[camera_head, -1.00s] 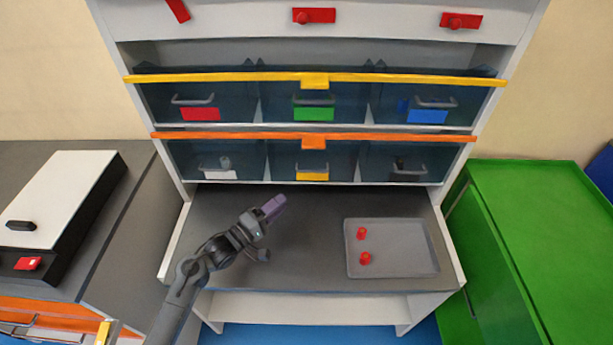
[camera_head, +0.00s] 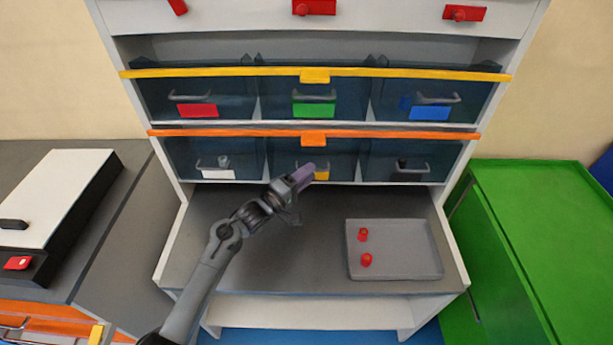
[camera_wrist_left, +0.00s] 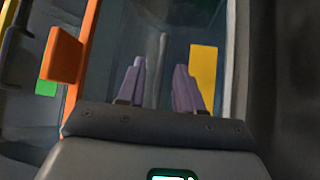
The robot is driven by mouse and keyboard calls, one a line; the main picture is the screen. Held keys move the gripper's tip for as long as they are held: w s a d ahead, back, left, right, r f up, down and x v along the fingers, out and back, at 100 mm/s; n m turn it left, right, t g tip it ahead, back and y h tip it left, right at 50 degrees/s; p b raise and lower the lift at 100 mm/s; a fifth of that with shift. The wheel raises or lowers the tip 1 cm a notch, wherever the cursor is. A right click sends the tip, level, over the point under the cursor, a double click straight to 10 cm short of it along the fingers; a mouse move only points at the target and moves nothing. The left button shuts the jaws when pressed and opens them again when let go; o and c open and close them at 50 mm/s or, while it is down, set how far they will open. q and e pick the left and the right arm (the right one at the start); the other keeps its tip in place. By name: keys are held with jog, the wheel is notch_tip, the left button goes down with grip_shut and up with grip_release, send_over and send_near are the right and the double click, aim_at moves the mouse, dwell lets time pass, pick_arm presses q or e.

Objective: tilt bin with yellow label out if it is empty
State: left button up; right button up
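The bin with the yellow label (camera_head: 322,176) is the middle one (camera_head: 340,152) of the lower row. Its front stands upright, and I see no object through the dark window, though my gripper covers part of it. My left gripper (camera_head: 306,172) has purple fingers in front of this bin, overlapping its label and handle. In the left wrist view, the two fingers (camera_wrist_left: 160,85) are apart, with a grey bar, likely the handle (camera_wrist_left: 162,58), between them. The yellow label (camera_wrist_left: 203,72) is beside the right finger. Contact cannot be told. My right gripper is not in view.
Lower neighbouring bins have white (camera_head: 218,174) and no visible labels and show small objects. An orange rail (camera_head: 400,136) with a middle tab (camera_head: 313,139) runs above. A grey tray (camera_head: 410,250) with two red pieces lies on the shelf at right.

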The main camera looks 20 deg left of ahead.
pick_arm(q)
jog(key=shift+c, duration=0.3)
grip_shut()
dwell(1.3)
